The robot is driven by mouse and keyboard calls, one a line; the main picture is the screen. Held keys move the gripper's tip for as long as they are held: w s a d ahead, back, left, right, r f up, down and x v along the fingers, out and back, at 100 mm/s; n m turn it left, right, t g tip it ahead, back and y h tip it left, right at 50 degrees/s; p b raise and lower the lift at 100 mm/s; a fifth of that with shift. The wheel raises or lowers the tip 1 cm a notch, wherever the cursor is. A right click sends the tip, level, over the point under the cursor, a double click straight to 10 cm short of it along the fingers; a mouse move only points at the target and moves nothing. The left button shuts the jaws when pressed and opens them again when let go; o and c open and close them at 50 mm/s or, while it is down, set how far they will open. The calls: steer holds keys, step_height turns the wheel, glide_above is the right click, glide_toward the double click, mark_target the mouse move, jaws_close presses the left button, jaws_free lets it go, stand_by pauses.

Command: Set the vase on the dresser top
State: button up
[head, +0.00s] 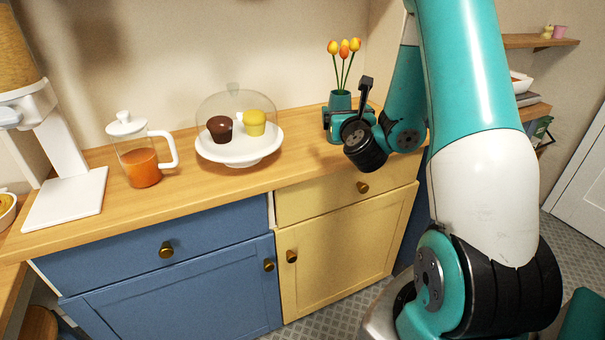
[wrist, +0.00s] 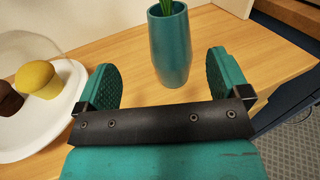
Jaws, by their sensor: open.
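A teal vase (head: 341,101) with orange-yellow tulips stands upright on the wooden dresser top (head: 291,134), near its right end. In the wrist view the vase (wrist: 169,50) stands just beyond my gripper (wrist: 166,78), roughly between the lines of its two teal fingers. My gripper is open and holds nothing. The fingers are apart from the vase, with wood showing on both sides of it.
A cake stand (head: 240,152) with a glass dome and two muffins stands left of the vase, close to my left finger in the wrist view. A glass pitcher (head: 142,167) and a white appliance (head: 66,199) are farther left. The dresser's right edge is near.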

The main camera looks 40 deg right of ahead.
steer(key=w+a+r+n+y, duration=0.2)
steer(key=a+n+y, duration=0.3)
steer(key=a+n, duration=0.35)
steer(key=w+a+r+n+y, duration=0.1)
steer(key=w+a+n+y, duration=0.1)
steer(key=a+n+y, duration=0.6)
steer(key=s+a+r+n+g+y, duration=0.1)
steer(key=s+a+n+g+y, duration=0.3)
steer(key=a+n, duration=0.8)
steer(key=s+a+n+g, duration=0.5)
steer(key=s+a+n, duration=0.4)
steer(key=s+a, duration=0.15)
steer(key=s+n+g+h, duration=0.2)
steer(key=s+n+g, duration=0.3)
steer(key=s+n, duration=0.7)
steer(key=shift+s+d+r+g+h, duration=0.2)
steer(key=shift+s+d+g+h, duration=0.2)
steer(key=shift+s, duration=0.45)
